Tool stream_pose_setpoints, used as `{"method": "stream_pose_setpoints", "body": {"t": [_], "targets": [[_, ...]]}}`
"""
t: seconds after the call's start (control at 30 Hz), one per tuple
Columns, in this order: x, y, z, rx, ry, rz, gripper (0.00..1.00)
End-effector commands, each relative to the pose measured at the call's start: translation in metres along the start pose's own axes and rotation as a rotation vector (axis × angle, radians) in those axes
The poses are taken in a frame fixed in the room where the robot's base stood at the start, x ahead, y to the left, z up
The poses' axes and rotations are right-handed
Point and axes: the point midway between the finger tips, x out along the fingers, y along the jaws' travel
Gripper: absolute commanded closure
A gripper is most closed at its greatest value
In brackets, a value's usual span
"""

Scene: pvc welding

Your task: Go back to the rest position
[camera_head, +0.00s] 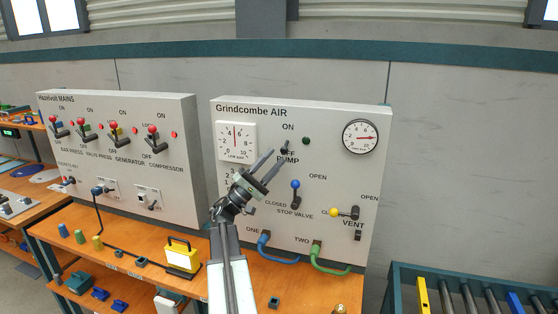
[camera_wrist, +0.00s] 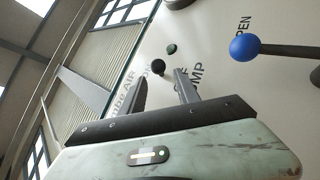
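My gripper (camera_head: 268,166) is raised in front of the Grindcombe AIR panel (camera_head: 335,122), with its two fingers apart and nothing between them. Its fingertips are near the PUMP switch (camera_head: 285,149) in the head view; whether they touch it I cannot tell. In the wrist view the open fingers (camera_wrist: 158,90) point toward the panel, and the black knob of the switch (camera_wrist: 158,68) shows just beyond and between them. The blue stop valve lever (camera_head: 295,186) is to the right of my gripper and stands upright; its blue ball (camera_wrist: 244,48) is at the right in the wrist view.
A yellow lamp (camera_head: 183,255) sits on the orange bench (camera_head: 60,218). Blue (camera_head: 275,254) and green (camera_head: 328,264) hoses hang below the AIR panel.

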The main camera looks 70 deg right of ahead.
Motion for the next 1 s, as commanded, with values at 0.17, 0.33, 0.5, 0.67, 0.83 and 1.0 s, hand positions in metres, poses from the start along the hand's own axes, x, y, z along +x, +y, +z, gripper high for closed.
{"method": "stream_pose_setpoints", "body": {"t": [0.17, 0.33, 0.5, 0.67, 0.83, 1.0], "targets": [[-0.038, -0.005, 0.000, 0.001, 0.001, 0.000, 0.62], [-0.042, -0.001, 0.000, 0.000, 0.000, 0.000, 0.62], [-0.041, 0.000, 0.000, 0.001, 0.001, 0.000, 0.62], [-0.041, 0.000, 0.000, 0.001, 0.001, 0.000, 0.62], [-0.070, 0.029, -0.013, 0.042, 0.047, 0.006, 0.62], [-0.158, 0.106, -0.032, 0.162, 0.185, 0.003, 0.62]]}}
